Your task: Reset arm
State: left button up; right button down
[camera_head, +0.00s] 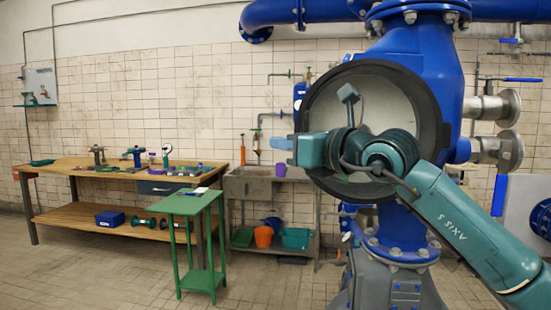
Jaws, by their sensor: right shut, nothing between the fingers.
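My right arm comes in from the lower right, and its green links cross in front of a large round black-rimmed face (413,105) on the blue pump. My right gripper (281,143) points left at the end of this arm, its pale blue fingertips in front of the tiled wall above the sink. It is shut and empty. From this view I cannot tell whether the arm touches the round face. My left gripper is not in view.
A blue pump and pipes (430,45) fill the right side, with valves at the far right. A wooden workbench (75,165) with tools, a small green table (190,202) and a sink (250,186) stand at the left. The tiled floor in front is clear.

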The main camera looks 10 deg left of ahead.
jog(key=s+a+f+m+g+y+p, duration=0.2)
jog(key=s+f+m+g+y, duration=0.2)
jog(key=s+f+m+y, duration=0.55)
jog(key=s+d+f+m+t+h+p, duration=0.1)
jog(key=d+f+m+t+h, duration=0.5)
jog(key=f+m, duration=0.6)
jog(key=s+d+f+m+t+h+p, duration=0.1)
jog(key=d+f+m+t+h+p, duration=0.1)
jog(key=d+f+m+t+h, duration=0.6)
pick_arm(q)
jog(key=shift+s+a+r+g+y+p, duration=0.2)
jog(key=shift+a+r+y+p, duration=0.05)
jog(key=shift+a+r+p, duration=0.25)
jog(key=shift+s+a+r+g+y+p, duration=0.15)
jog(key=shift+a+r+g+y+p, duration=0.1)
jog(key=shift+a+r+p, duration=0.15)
pick_arm(e)
jog(key=s+d+f+m+g+h, duration=0.3)
jog(key=s+f+m+g, duration=0.2)
jog(key=s+f, duration=0.4)
jog(key=s+d+f+m+g+h, duration=0.3)
jog(key=s+f+m+g, duration=0.3)
jog(key=f, duration=0.8)
jog(key=s+m, duration=0.2)
jog(key=s, duration=0.1)
jog(key=shift+s+f, duration=0.15)
jog(key=shift+f, duration=0.15)
jog(key=shift+m, duration=0.25)
